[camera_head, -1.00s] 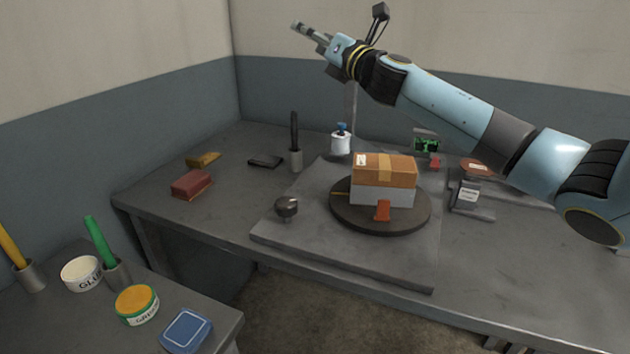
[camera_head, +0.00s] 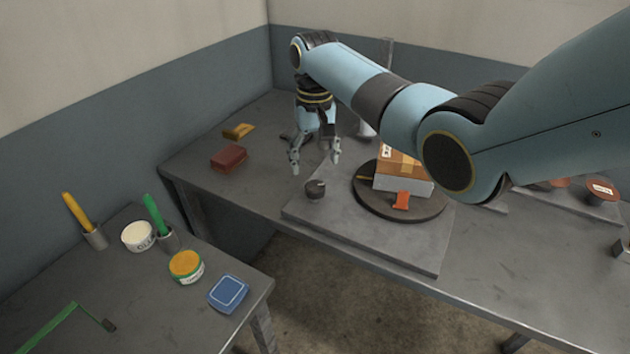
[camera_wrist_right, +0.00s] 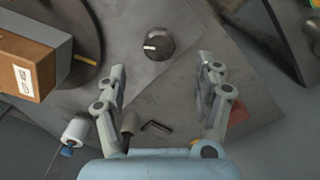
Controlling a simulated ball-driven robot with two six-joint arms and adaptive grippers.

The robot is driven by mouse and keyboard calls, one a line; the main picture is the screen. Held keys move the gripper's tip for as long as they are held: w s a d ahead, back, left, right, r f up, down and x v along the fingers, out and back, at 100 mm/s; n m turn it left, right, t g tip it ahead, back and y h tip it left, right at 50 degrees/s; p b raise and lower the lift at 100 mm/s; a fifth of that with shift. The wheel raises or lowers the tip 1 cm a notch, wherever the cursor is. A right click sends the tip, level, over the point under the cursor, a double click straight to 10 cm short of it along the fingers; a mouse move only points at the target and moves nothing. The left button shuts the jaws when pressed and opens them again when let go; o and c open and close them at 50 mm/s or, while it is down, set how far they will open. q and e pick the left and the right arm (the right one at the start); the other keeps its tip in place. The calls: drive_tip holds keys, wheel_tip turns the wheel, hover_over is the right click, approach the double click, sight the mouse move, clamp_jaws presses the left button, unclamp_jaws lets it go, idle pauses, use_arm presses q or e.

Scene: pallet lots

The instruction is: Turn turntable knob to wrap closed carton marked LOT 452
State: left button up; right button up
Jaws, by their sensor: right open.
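The turntable knob (camera_head: 315,190) is a dark round knob on the grey base plate (camera_head: 365,240), left of the round turntable (camera_head: 363,199). In the right wrist view the knob (camera_wrist_right: 154,43) has a white mark pointing left. A brown closed carton (camera_head: 394,161) with a white label sits on a grey block on the turntable, partly hidden by my right arm. My left gripper is not in view.
An orange tab (camera_head: 402,200) stands at the turntable's front edge. A red block (camera_head: 229,158) and a yellow block (camera_head: 239,131) lie at the left. A white bottle (camera_wrist_right: 75,130) stands behind the plate. A side table (camera_head: 130,290) holds tubs and brushes.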

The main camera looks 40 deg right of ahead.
sight(315, 185)
wheel_tip(315, 185, down, 8)
drive_tip(key=shift+r+b, duration=0.1)
drive_tip(key=shift+b, duration=0.5)
drive_tip(key=c, duration=1.2)
drive_tip(key=shift+o, duration=0.2)
drive_tip(key=shift+n, duration=0.4)
